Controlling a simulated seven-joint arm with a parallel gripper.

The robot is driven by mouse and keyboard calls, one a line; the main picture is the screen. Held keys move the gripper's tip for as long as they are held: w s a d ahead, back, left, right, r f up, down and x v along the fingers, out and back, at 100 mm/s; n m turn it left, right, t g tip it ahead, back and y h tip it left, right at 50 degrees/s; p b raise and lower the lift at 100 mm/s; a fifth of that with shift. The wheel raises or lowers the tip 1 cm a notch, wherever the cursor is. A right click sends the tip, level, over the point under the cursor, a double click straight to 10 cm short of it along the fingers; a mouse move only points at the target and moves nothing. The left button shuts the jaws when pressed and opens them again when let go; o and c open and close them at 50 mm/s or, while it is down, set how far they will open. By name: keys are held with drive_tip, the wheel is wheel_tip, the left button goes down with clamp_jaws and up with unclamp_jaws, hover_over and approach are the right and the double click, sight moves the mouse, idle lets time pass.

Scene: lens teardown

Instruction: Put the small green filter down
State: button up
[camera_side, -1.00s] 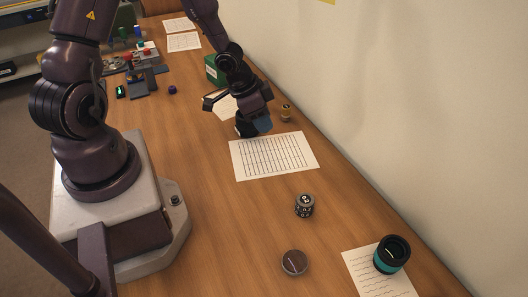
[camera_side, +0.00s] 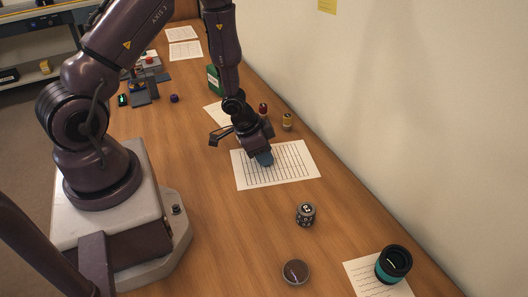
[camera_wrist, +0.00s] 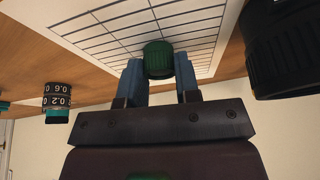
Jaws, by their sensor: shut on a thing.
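The small green filter (camera_wrist: 158,60), a ribbed dark green cylinder, sits between the two blue fingertips of my gripper (camera_wrist: 160,75) in the wrist view. My gripper is shut on it. In the side view my gripper (camera_side: 263,159) points down over the far part of a white sheet with a printed grid (camera_side: 289,174). The filter is hidden behind the fingers there. The grid sheet (camera_wrist: 105,28) also shows behind the filter in the wrist view. I cannot tell whether the filter touches the sheet.
A numbered dial cylinder (camera_side: 305,213), a dark round disc (camera_side: 295,272) and a black-and-teal lens (camera_side: 393,264) stand nearer the camera. A brass-coloured cylinder (camera_side: 287,122) and a red piece (camera_side: 263,108) are near the wall. A large black ribbed barrel (camera_wrist: 290,45) shows at the wrist view's right.

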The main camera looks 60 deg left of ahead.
drive_tip(key=o, duration=0.9)
drive_tip(key=shift+f, duration=0.1)
drive_tip(key=s+a+r+n+y, duration=0.1)
drive_tip(key=s+r+y, duration=0.1)
drive_tip(key=r, duration=1)
drive_tip(key=s+r+n+y, duration=0.1)
drive_tip(key=s+r+y, duration=0.15)
drive_tip(key=r, duration=0.95)
drive_tip(key=s+d+r+n+t+h, duration=0.1)
drive_tip(key=s+d+r+h, duration=0.2)
drive_tip(key=s+d+r, duration=0.6)
drive_tip(key=shift+s+d+r+n, duration=0.3)
drive_tip(key=shift+s+d+r, duration=0.1)
drive_tip(key=shift+s+r, duration=0.15)
